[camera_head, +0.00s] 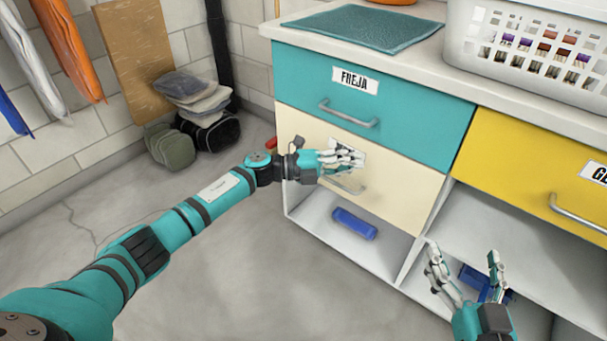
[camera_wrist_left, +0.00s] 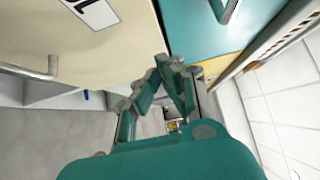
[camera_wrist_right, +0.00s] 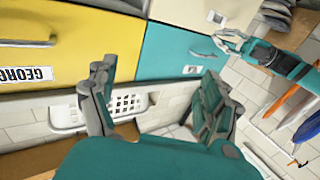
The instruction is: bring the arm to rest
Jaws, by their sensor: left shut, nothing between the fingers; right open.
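My left arm reaches in from the left in the head view. My left gripper (camera_head: 343,158) is in front of the cream drawer (camera_head: 385,188), overlapping its label and part of its handle. Its fingers are shut and empty; they also show closed together in the left wrist view (camera_wrist_left: 172,75). I cannot tell whether they touch the drawer front. My right gripper (camera_head: 464,273) is at the lower right of the head view, in front of the lower shelf. Its fingers stand wide apart and empty, as the right wrist view also shows (camera_wrist_right: 155,100).
Above the cream drawer is a closed teal drawer (camera_head: 390,126) labelled FREJA. A yellow drawer (camera_head: 535,165) is to the right. A white basket (camera_head: 470,45) and a teal mat (camera_head: 350,28) lie on the counter. A blue object (camera_head: 354,223) lies on the lower shelf. The floor at left is clear.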

